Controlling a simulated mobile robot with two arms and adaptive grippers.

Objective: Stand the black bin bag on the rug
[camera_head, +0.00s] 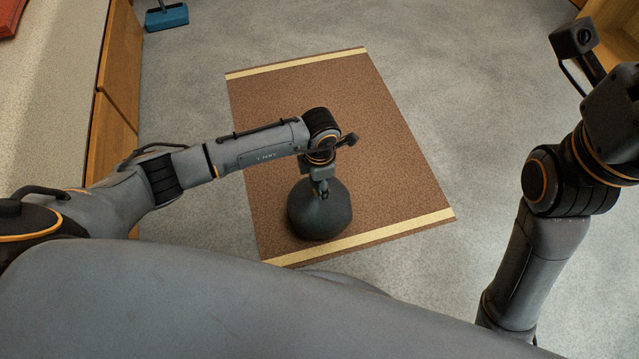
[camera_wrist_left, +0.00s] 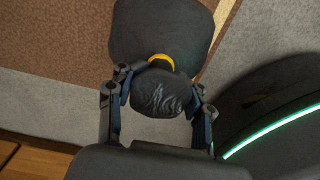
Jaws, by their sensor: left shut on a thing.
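The black bin bag (camera_head: 320,212) appears upright over the near part of the brown rug (camera_head: 380,150), close to its near yellow stripe. Whether its base touches the rug I cannot tell for sure. My left gripper (camera_head: 321,188) is above the bag and shut on its gathered neck. In the left wrist view the bag (camera_wrist_left: 160,35) has a yellow tie below its crinkled top, and the fingers of my left gripper (camera_wrist_left: 160,100) close on either side of that top. The fingertips of my right gripper are not in view; only my right arm shows at the right.
A wooden cabinet (camera_head: 118,70) with a pale countertop (camera_head: 50,90) runs along the left. A blue object (camera_head: 166,18) lies on the grey floor at the back left. The floor (camera_head: 460,100) right of the rug is clear.

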